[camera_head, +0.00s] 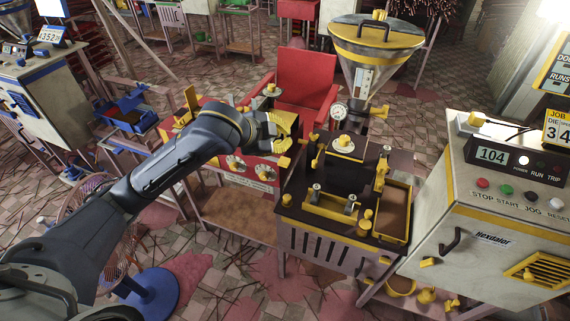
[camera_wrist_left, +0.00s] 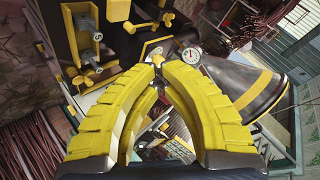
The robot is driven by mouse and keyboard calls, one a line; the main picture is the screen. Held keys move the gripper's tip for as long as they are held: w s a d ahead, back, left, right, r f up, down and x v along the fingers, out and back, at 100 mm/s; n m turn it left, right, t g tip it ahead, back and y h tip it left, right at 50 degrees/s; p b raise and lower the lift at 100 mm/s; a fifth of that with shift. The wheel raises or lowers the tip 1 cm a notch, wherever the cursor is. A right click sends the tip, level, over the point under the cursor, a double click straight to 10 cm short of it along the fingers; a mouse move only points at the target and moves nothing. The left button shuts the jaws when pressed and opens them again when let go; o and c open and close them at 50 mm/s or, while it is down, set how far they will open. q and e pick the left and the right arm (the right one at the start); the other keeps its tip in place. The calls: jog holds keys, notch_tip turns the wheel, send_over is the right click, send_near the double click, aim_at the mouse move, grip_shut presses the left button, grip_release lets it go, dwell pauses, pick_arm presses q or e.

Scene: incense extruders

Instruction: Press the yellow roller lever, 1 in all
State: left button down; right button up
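My left gripper (camera_head: 292,132) has yellow ribbed fingers and reaches in from the left, at the left of the extruder bench. In the left wrist view its fingertips (camera_wrist_left: 158,62) come together with nothing visible between them. A yellow upright part with a small grey piece (camera_head: 383,166) stands on the right of the dark bench top; it may be the roller lever, but I cannot tell for certain. The left wrist view shows a yellow bracket with silver round parts (camera_wrist_left: 86,48), apart from the fingers. My right gripper is not in view.
A cone hopper (camera_head: 372,50) and round gauge (camera_head: 338,112) stand behind the bench. A black block with a yellow-and-white knob (camera_head: 344,144) is mid-bench. A yellow-rimmed tray (camera_head: 408,203) is at right, beside the control cabinet (camera_head: 440,225). A red chair (camera_head: 300,85) stands behind.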

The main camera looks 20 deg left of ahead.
pick_arm(q)
jog(key=shift+f, duration=0.1)
send_near(290, 159)
jog(key=shift+w+d+f, duration=0.35)
jog(key=shift+w+d, duration=0.05)
jog(key=shift+w, duration=0.35)
jog(key=shift+w+d+f, duration=0.3)
jog(key=shift+w+d, duration=0.1)
jog(key=shift+w, duration=0.4)
jog(key=shift+w+d+f, duration=0.35)
jog(key=shift+w+d, duration=0.05)
jog(key=shift+w, duration=0.35)
jog(key=shift+w+f, duration=0.2)
jog(key=shift+f, duration=0.55)
jog(key=shift+w+f, duration=0.2)
jog(key=shift+f, duration=0.55)
dwell(1.8)
jog(key=shift+r, duration=0.2)
dwell(0.5)
jog(key=shift+s+r, duration=0.2)
jog(key=shift+r, duration=0.45)
jog(key=shift+s+r, duration=0.2)
jog(key=shift+r, duration=0.45)
